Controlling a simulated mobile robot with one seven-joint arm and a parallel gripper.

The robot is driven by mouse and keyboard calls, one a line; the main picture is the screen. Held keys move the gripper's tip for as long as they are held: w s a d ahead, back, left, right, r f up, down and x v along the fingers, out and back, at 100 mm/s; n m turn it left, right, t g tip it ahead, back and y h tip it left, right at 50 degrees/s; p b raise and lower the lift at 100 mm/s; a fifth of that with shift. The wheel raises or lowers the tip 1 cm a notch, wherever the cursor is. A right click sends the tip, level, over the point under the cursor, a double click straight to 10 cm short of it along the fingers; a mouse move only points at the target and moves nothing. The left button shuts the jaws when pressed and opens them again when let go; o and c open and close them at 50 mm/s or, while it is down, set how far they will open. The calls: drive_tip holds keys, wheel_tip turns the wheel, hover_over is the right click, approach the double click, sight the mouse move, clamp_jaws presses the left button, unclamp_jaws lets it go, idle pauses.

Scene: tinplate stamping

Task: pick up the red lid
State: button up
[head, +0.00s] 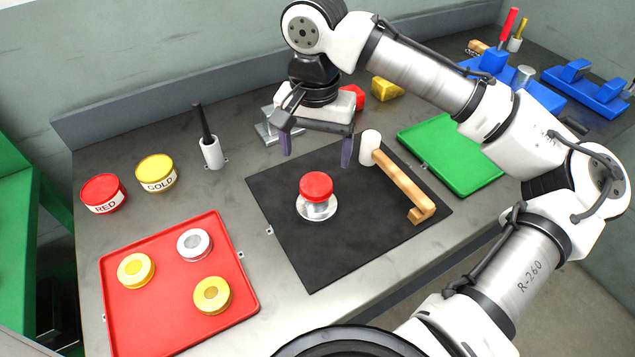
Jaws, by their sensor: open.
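The red lid (316,185) is a small round red piece. It sits on top of a shiny silver round piece (318,211) on the black mat (310,262). My gripper (316,152) is open and empty, with its purple fingertips pointing down. In the picture it appears above and behind the red lid, with a gap between them. Whether the lid is fixed to the silver piece cannot be told.
A mallet (400,184) lies on the mat, right of the lid. A red tray (180,318) holds several tins at left. Tins marked RED (103,193) and GOLD (156,173) stand behind it. A green tray (455,155) is at right. A holder (211,152) stands at back left.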

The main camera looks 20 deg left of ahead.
sight(316, 183)
drive_tip(key=shift+f+p, duration=0.75)
drive_tip(key=shift+f, duration=3.1)
drive_tip(key=c, duration=1.1)
drive_tip(key=shift+o, duration=0.2)
drive_tip(key=shift+r, duration=0.1)
wheel_tip(316, 183, up, 20)
drive_tip(key=b, duration=0.1)
drive_tip(key=shift+b, duration=0.4)
